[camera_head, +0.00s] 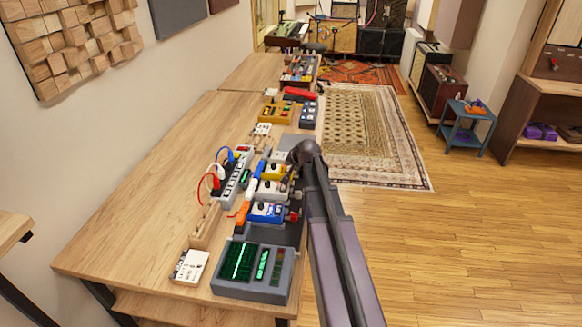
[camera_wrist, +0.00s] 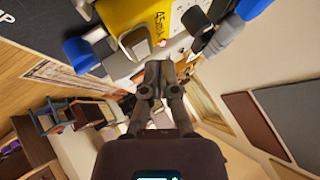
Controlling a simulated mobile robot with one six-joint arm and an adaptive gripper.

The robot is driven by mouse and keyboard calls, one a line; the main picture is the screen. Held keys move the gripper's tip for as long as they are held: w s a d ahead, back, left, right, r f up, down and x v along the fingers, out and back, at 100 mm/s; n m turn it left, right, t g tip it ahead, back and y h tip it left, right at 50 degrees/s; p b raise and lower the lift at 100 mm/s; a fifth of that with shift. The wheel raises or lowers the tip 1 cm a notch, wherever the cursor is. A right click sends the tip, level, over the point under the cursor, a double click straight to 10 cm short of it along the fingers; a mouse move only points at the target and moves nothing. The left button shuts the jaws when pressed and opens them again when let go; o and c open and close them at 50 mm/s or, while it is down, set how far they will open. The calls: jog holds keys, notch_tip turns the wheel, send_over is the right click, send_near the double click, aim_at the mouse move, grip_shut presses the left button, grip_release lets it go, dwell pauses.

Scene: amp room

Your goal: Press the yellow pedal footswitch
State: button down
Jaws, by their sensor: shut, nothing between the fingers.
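A yellow pedal (camera_head: 274,171) sits in the row of pedals on the wooden bench, beside the end of my arm. In the wrist view a yellow pedal body (camera_wrist: 135,14) with dark lettering fills the top. A pale, silvery part (camera_wrist: 137,44) shows at its near edge; I cannot tell for sure that it is the footswitch. My gripper (camera_wrist: 157,68) is shut and empty, its fingertips close below that edge. I cannot tell whether they touch it. In the head view my arm hides the fingertips.
A white pedal (camera_head: 270,189) and a blue pedal (camera_head: 267,211) stand nearer in the row. A power strip (camera_head: 231,181) with cables lies left. The bench's left side is bare.

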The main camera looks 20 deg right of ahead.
aim_at(288, 170)
jog(key=shift+r, duration=0.1)
dwell(0.3)
jog(key=shift+r+p, duration=2.5)
jog(key=shift+a, duration=0.15)
jog(key=s+a+f+n+g+p, duration=0.1)
jog(key=s+a+f+n+g, duration=0.3)
jog(key=s+a, duration=1.7)
jog(key=s+n+g, duration=0.4)
jog(key=g, duration=0.1)
jog(key=shift+s+a+n, duration=0.25)
jog(key=shift+a+n, duration=0.05)
jog(key=shift+a, duration=0.05)
